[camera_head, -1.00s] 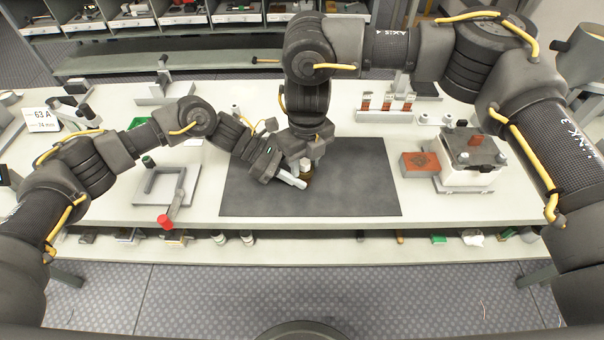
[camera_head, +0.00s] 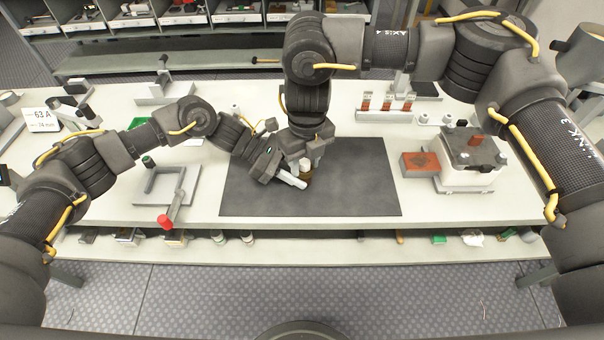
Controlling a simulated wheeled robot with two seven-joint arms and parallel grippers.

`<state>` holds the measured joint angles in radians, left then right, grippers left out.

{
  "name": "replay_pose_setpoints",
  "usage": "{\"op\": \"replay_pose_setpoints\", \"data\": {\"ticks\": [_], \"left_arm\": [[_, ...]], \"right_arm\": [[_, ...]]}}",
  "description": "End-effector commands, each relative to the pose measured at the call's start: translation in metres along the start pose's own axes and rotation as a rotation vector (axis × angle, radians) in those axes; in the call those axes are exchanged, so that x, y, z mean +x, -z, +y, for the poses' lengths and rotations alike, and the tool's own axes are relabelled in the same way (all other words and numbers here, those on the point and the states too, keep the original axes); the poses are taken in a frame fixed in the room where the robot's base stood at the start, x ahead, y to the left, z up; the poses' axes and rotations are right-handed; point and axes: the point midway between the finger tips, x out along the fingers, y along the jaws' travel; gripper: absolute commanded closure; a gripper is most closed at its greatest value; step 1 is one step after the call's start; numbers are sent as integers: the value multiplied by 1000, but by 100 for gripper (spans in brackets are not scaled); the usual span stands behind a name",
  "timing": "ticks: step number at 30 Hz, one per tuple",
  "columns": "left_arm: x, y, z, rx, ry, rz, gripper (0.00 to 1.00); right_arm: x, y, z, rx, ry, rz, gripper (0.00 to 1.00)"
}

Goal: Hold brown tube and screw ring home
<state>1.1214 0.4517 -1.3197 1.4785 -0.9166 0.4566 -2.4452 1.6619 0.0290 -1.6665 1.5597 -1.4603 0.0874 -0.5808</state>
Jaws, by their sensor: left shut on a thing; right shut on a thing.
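The brown tube (camera_head: 306,174) stands upright on the dark mat (camera_head: 350,190), near the mat's middle. A pale ring (camera_head: 305,163) sits at its top. My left gripper (camera_head: 298,181) comes in from the left, low over the mat, and is shut on the brown tube. My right gripper (camera_head: 304,158) points down from above and is shut at the top of the tube, on the ring. The fingers and wrists hide much of both parts, so the seating of the ring on the tube cannot be told.
A grey frame with a red-knobbed lever (camera_head: 165,221) stands left of the mat. A rack of brown tubes (camera_head: 385,108) stands behind at right. A brick-red box (camera_head: 420,164) and a white-bodied device (camera_head: 468,170) stand right. The mat's right half is clear.

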Motion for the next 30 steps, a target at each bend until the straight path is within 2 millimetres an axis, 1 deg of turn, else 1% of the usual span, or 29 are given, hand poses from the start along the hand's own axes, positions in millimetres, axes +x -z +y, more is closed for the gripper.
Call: {"op": "replay_pose_setpoints", "data": {"ticks": [1, 2, 5, 11, 14, 30], "left_arm": [[0, -1, 0, 2, 0, -2, 100], [0, -1, 0, 2, 0, -2, 100], [0, -1, 0, 2, 0, -2, 100], [0, -1, 0, 1, 0, -1, 100], [0, -1, 0, 1, 0, -1, 100], [0, 0, 0, 1, 0, -1, 100]], "right_arm": [[0, -1, 2, 4, -4, -2, 100], [0, -1, 2, 3, -4, -2, 63], [0, 0, 1, 3, -3, -2, 50], [0, 0, 1, 3, -2, -1, 50], [-4, 0, 0, 3, -1, -2, 50], [-59, -1, 0, 3, 1, -3, 50]]}}
